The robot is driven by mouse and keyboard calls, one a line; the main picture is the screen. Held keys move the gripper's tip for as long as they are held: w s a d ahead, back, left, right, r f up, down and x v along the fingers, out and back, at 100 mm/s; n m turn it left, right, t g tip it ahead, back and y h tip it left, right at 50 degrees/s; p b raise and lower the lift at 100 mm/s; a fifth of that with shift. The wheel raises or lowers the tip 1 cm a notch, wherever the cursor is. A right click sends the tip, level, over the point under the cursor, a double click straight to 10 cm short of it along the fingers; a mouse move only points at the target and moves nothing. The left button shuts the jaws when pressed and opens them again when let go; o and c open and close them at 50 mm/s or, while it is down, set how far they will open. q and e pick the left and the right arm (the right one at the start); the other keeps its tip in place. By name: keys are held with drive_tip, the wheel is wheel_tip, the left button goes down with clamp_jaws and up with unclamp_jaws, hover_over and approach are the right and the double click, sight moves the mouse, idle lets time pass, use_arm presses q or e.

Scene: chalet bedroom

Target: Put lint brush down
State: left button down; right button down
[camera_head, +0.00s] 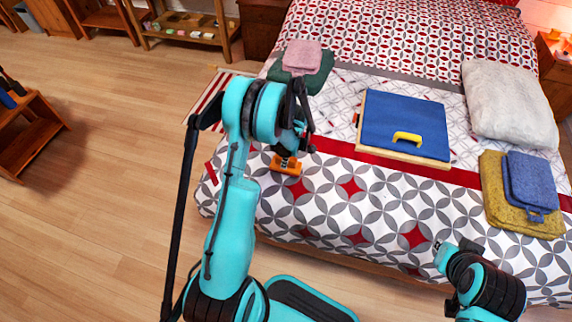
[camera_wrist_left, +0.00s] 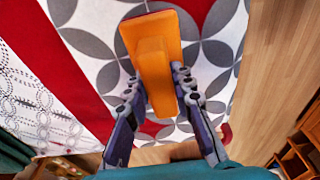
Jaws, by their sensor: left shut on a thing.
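The orange lint brush (camera_head: 286,166) is at the near left part of the bed, over the patterned bedspread. In the left wrist view the brush (camera_wrist_left: 156,62) shows its flat orange plate and raised block, with the bedspread beyond it. My left gripper (camera_head: 289,156) reaches down from above and is shut on the brush, one finger on each side of it in the left wrist view (camera_wrist_left: 154,80). I cannot tell whether the brush touches the bedspread. My right arm shows at the lower right in the head view; its fingers are not clear.
On the bed (camera_head: 350,212) lie a blue-topped board (camera_head: 385,118) with a yellow curved piece (camera_head: 407,138), a white pillow (camera_head: 508,100), folded blue (camera_head: 530,182) and mustard (camera_head: 497,200) cloths, and pink (camera_head: 302,55) and green cloths. The bedspread's near middle is clear.

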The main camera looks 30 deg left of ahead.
use_arm(q)
wheel_tip(320, 180, down, 2)
drive_tip(key=shift+r, duration=0.1)
use_arm(e)
drive_tip(key=shift+f, duration=0.5)
use_arm(q)
drive_tip(key=c, duration=1.3)
unclamp_jaws()
